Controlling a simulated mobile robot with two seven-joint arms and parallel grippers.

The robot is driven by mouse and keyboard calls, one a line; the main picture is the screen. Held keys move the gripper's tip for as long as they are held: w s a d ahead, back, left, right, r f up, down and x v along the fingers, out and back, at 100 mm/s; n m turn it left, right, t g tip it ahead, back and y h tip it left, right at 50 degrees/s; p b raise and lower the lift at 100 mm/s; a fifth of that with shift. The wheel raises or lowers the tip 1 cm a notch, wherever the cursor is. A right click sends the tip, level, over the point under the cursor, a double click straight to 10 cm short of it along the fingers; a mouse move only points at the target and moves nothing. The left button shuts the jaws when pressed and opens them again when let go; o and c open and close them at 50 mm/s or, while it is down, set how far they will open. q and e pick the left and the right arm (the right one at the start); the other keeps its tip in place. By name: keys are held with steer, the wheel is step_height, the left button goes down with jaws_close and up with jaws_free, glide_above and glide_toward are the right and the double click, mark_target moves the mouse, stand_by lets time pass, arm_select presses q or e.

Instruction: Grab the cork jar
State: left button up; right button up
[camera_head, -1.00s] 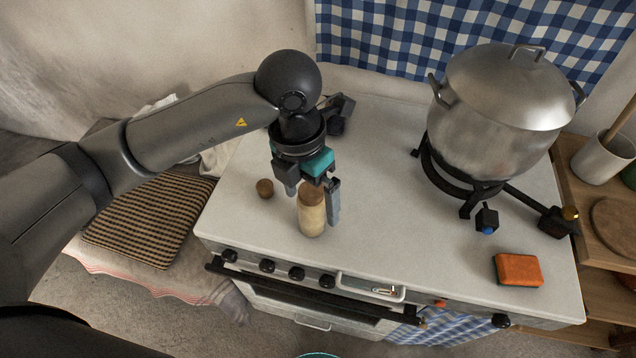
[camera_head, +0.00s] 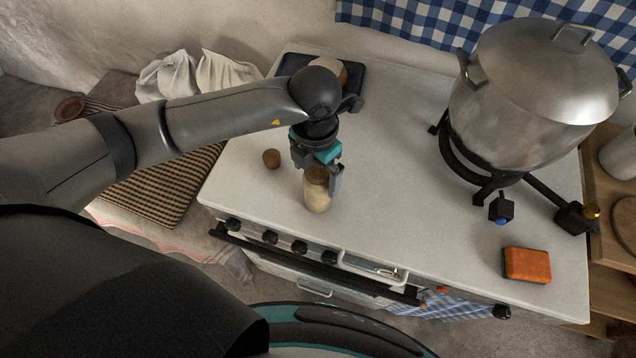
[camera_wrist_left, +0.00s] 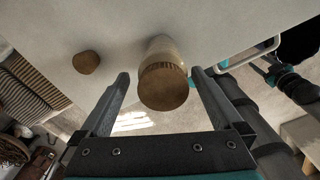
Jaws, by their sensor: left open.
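The cork jar (camera_head: 317,192) is a small pale jar with a brown cork lid. It stands upright near the front edge of the white stove top. It also shows in the left wrist view (camera_wrist_left: 162,76), lid toward the camera. My left gripper (camera_head: 322,178) points down over the jar, its fingers open on either side of the lid. In the left wrist view the jar sits between the two open fingers (camera_wrist_left: 161,80), with a gap on the left and a smaller one on the right.
A small round brown object (camera_head: 271,158) lies left of the jar. A large steel pot (camera_head: 530,95) stands on a black burner (camera_head: 470,172) at the right. An orange sponge (camera_head: 527,264) lies near the front right. The stove top (camera_head: 410,190) between is clear.

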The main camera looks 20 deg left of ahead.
arm_select(q)
steer(key=shift+w+d+f, duration=0.1)
steer(key=shift+d+f, duration=0.05)
steer(key=shift+f, duration=1.15)
steer(key=shift+d+f, duration=0.1)
steer(key=shift+f, duration=1.15)
jaws_close()
